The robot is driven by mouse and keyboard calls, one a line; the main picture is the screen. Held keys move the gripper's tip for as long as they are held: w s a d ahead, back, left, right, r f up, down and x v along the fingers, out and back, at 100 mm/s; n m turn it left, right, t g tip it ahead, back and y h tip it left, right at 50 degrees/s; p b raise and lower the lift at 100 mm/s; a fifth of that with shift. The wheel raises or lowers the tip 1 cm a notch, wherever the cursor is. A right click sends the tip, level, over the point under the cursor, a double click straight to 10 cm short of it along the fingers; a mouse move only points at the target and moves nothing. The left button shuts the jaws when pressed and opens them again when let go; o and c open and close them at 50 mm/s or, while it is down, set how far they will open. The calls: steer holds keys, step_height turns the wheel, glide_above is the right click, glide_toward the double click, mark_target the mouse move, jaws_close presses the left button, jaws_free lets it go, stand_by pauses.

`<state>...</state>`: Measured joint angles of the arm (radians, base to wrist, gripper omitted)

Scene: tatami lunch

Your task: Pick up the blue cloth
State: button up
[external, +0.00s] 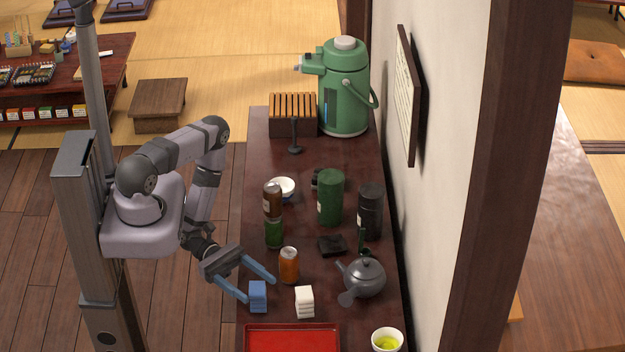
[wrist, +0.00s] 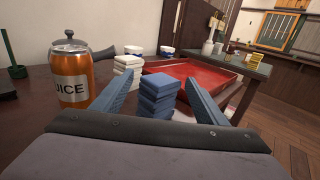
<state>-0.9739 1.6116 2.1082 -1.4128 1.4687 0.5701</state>
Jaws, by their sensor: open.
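The blue cloth (external: 258,296) is a small folded stack standing on the dark table near its left edge. In the wrist view the blue cloth (wrist: 158,97) sits straight ahead between my two blue fingers. My gripper (external: 259,289) is open, with its fingers spread to either side of the cloth. My gripper also shows in the wrist view (wrist: 160,92). I see no clear contact between the fingers and the cloth. The cloth's lower part is partly hidden in the wrist view.
An orange juice can (external: 289,266) stands close by the far finger. A white folded stack (external: 304,301) is right of the blue cloth. A red tray (external: 291,340) lies at the front. A grey teapot (external: 364,278), a tea cup (external: 387,340) and several canisters stand to the right and behind.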

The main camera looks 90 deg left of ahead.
steer(key=shift+w+d, duration=0.2)
steer(key=shift+w+d, duration=0.1)
steer(key=shift+d, duration=0.05)
steer(key=shift+x, duration=2.45)
steer(key=shift+r, duration=0.1)
steer(key=c, duration=1.1)
steer(key=shift+c, duration=0.2)
steer(key=shift+r, duration=0.1)
step_height(320, 180, up, 10)
